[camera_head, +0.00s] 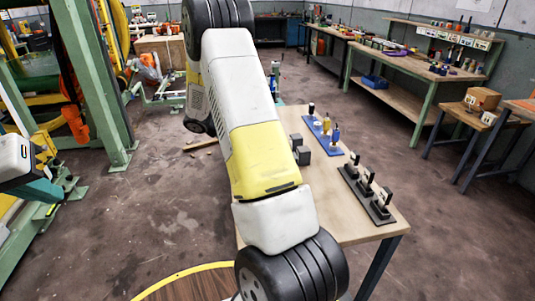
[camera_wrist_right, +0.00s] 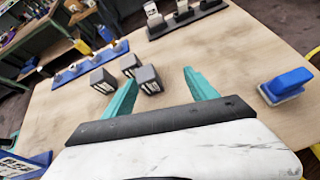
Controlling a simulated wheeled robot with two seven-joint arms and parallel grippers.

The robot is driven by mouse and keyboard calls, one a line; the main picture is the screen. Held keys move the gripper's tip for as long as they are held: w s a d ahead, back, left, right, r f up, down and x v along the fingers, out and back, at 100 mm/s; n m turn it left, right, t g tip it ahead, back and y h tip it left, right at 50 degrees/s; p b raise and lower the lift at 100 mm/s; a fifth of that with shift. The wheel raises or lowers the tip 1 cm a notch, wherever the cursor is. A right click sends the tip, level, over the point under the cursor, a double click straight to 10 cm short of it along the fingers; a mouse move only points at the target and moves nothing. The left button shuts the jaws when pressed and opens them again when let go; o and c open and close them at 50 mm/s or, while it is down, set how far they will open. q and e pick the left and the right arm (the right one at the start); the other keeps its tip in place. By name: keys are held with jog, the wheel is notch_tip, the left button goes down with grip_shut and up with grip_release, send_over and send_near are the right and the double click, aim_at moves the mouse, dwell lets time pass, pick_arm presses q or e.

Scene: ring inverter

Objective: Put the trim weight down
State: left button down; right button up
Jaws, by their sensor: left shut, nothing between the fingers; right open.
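Dark square blocks with pale labels, which look like the trim weights, stand on the wooden table (camera_head: 355,228). Two show in the head view, a rear one (camera_head: 295,140) and a front one (camera_head: 302,156). In the right wrist view there are three: left (camera_wrist_right: 103,81), back (camera_wrist_right: 130,65) and nearest (camera_wrist_right: 149,79). My right gripper (camera_wrist_right: 161,80) is open and empty above the table. The nearest block shows beyond its left fingertip, apparently resting on the table. My right gripper is hidden in the head view. My left gripper (camera_head: 48,192) is shut and empty, far left of the table.
A blue rack (camera_head: 322,133) and a black rack (camera_head: 381,213) with upright pieces stand on the table's right side. A blue block-shaped item (camera_wrist_right: 287,85) lies at the right in the wrist view. My large arm blocks the middle of the head view. A green frame (camera_head: 97,80) stands left.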

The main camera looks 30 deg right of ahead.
jog(key=w+d+f+n+h, duration=0.2)
jog(key=f, duration=0.1)
jog(key=shift+w+f+h, duration=0.3)
jog(key=shift+w, duration=0.05)
jog(key=x, duration=0.8)
jog(key=shift+w+r, duration=0.1)
jog(key=shift+w, duration=0.05)
grip_shut()
jog(key=shift+r, duration=0.1)
